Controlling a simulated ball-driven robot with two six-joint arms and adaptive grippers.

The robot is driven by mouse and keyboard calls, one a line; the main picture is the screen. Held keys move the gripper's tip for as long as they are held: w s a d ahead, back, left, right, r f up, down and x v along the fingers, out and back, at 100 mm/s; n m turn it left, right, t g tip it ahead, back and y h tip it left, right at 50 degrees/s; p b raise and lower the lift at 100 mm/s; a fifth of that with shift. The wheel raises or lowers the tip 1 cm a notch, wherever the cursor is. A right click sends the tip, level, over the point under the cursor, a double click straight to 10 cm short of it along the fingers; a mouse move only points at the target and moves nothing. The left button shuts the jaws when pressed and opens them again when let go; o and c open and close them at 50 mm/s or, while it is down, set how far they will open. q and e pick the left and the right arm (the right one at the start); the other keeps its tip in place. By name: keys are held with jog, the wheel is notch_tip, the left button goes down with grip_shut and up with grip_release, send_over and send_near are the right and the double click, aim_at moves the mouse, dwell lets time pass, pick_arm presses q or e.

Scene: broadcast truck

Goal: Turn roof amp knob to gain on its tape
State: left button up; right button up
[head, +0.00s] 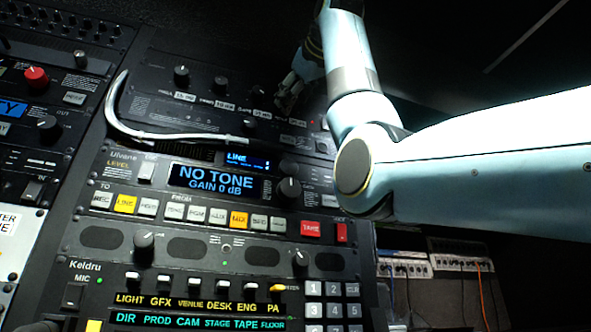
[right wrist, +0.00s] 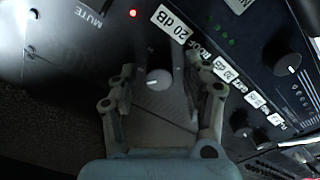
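The roof amp knob (right wrist: 158,79) is a small pale round cap between the fingers of my right gripper (right wrist: 160,72) in the right wrist view. The fingers stand on either side of it with visible gaps, open. A white tape reading "20 dB" (right wrist: 172,24) lies just beyond the knob, with "ROOF" printed near it. The knob's pointer direction is not clear. In the head view my right gripper (head: 292,88) is at the right end of the top amp panel (head: 205,112) and hides the knob there. My left gripper is not in view.
Other taped knobs (head: 181,75) stand left along the same panel. A silver bent handle (head: 125,118) crosses in front of it. Below, a display (head: 214,181) reads "NO TONE GAIN 0 dB". A red light (right wrist: 133,13) glows near the tape.

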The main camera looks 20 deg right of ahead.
jog(key=s, duration=1.2)
jog(key=shift+d, duration=0.2)
jog(key=shift+f, duration=0.1)
